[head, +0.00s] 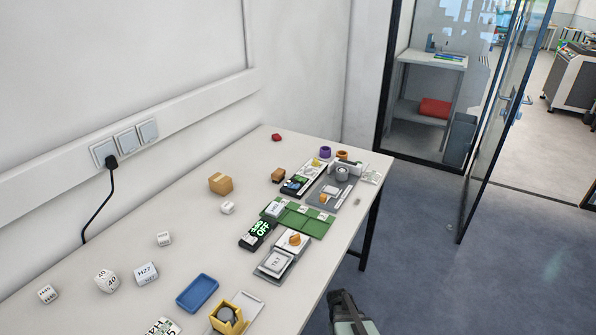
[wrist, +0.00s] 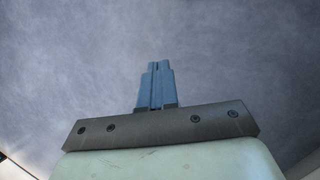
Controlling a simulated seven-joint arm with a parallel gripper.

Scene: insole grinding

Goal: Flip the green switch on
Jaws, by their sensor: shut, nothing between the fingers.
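A green panel (head: 316,226) lies on the white table in the head view, with small white pieces on it that look like switches. The exact position of each switch lever is too small to tell. My gripper (wrist: 158,66) is shut and empty, its blue fingers together and pointing at bare floor in the wrist view. In the head view, part of my gripper's body shows at the bottom, off the table's right edge and well apart from the green panel. The panel is not in the wrist view.
The white table (head: 215,262) also holds a grey device (head: 275,262) with an orange knob, a blue tray (head: 197,293), a yellow holder (head: 229,318), a cardboard box (head: 221,184) and several white labelled cubes. A wall socket with a black plug stands left. Open floor lies right.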

